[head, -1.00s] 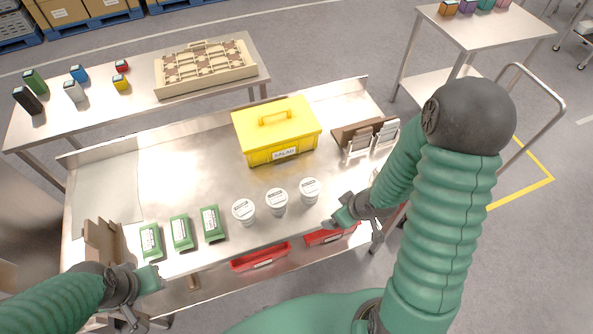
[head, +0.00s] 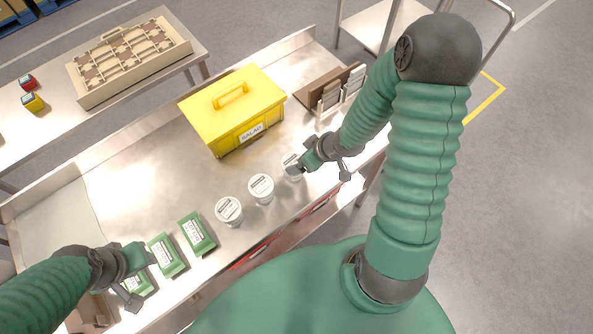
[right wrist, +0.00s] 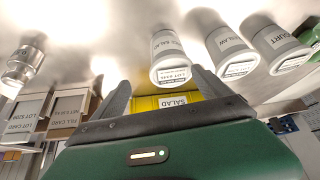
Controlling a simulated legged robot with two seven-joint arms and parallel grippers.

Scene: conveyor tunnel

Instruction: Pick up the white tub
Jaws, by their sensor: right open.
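Three white tubs with printed labels stand upright in a row on the metal bench: the left tub (head: 229,210), the middle tub (head: 261,187) and the right tub (head: 291,164). They also show in the right wrist view, where the nearest tub (right wrist: 170,58) lies just beyond the fingertips, roughly in line with the gap. My right gripper (head: 304,166) is open beside the right tub and partly hides it. Its two fingers (right wrist: 160,92) hold nothing. My left gripper (head: 148,256) hovers over the green packs at the bench's left; its jaw state is unclear.
A yellow lidded box (head: 236,108) labelled SALAD stands behind the tubs. Several green packs (head: 197,233) lie left of them. A brown card holder (head: 329,90) stands near the bench's right end. A beige divided tray (head: 128,56) is on the rear table.

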